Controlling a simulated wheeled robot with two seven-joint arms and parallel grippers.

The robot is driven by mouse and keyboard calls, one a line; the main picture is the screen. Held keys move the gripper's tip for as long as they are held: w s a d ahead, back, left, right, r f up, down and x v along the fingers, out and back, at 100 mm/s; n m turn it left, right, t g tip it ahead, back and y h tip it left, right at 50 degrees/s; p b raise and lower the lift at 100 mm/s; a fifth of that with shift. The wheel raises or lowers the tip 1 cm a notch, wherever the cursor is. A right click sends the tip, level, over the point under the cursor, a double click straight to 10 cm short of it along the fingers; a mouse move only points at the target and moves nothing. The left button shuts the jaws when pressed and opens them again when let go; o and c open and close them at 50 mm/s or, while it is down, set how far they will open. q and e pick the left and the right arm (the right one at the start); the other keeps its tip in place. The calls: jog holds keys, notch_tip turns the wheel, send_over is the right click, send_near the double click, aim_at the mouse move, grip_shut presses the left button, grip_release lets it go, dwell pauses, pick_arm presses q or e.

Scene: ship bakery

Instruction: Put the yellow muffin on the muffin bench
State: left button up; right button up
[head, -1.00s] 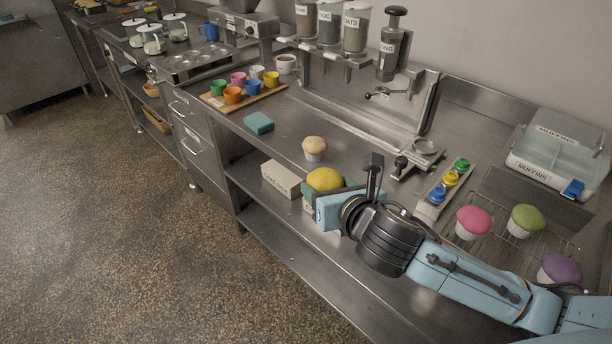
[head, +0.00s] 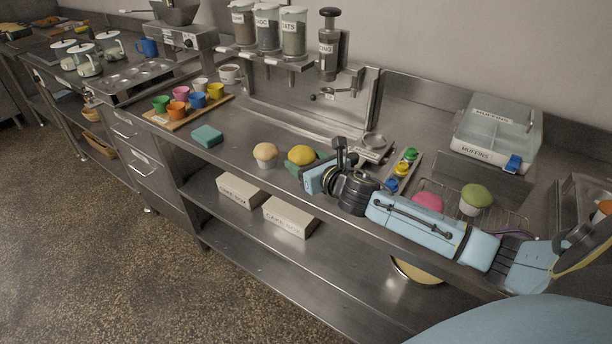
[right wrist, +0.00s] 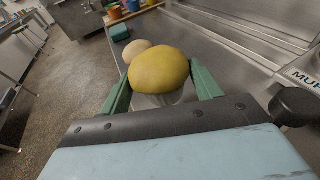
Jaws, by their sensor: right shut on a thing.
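The yellow muffin (head: 301,155) is at my right gripper (head: 308,163), over the front part of the steel counter. In the right wrist view the muffin (right wrist: 158,70) sits between the two green fingers, which close on the sides of its pale cup. I cannot tell whether its base touches the counter. A plain tan muffin (head: 265,154) stands upright just left of it. The lidded box labelled MUFFINS (head: 497,131) stands at the back right. My left gripper does not show.
Pink (head: 428,203) and green (head: 477,198) muffins stand on a wire rack, partly behind my arm. A teal sponge (head: 207,136) and a board of coloured cups (head: 170,118) lie to the left. Cake boxes (head: 290,217) are on the shelf below. Bare counter lies between the sponge and tan muffin.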

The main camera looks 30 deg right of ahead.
jog(key=shift+f+b, duration=0.45)
jog(key=shift+f, duration=1.35)
jog(key=shift+f, duration=0.1)
jog(key=shift+f, duration=0.15)
jog(key=o, duration=0.8)
jog(key=shift+c, duration=0.2)
jog(key=shift+r, duration=0.2)
jog(key=p+v, duration=0.1)
jog(key=v, duration=1.1)
jog(key=shift+r, duration=0.1)
